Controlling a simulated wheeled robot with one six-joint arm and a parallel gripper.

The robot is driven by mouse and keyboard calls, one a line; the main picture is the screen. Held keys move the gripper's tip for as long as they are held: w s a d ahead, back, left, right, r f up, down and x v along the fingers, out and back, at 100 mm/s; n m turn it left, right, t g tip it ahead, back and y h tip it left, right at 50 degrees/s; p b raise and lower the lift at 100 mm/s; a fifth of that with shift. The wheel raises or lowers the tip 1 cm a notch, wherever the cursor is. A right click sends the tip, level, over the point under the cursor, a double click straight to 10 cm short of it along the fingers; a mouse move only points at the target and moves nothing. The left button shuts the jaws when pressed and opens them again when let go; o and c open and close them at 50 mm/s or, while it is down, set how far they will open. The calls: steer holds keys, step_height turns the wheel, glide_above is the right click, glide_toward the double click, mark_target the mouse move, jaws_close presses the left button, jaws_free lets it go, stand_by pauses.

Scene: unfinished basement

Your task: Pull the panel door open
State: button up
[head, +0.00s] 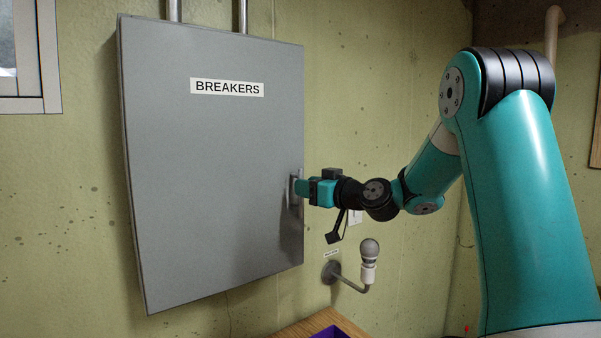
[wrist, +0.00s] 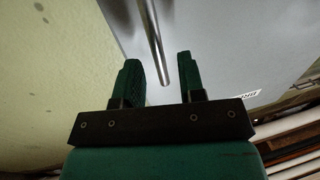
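The grey panel door (head: 215,160), labelled BREAKERS, is on the wall in the head view and looks shut, with no clear gap at its right edge. Its metal handle (head: 293,190) is upright near that edge. My gripper (head: 301,188) is at the handle from the right. In the wrist view, the handle bar (wrist: 154,40) runs down between the two fingers of my gripper (wrist: 159,60). The fingers stand apart, with space on both sides of the bar. The door face (wrist: 215,45) lies behind. Contact at the fingertips is hard to tell.
A bulb (head: 369,252) on a bent wall bracket is below my wrist. A wooden surface with a purple item (head: 328,332) is at the bottom. A window (head: 28,55) is at the upper left. The wall left of the panel is bare.

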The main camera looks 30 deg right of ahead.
steer(key=shift+p+x, duration=0.45)
steer(key=shift+x, duration=0.95)
jaws_close()
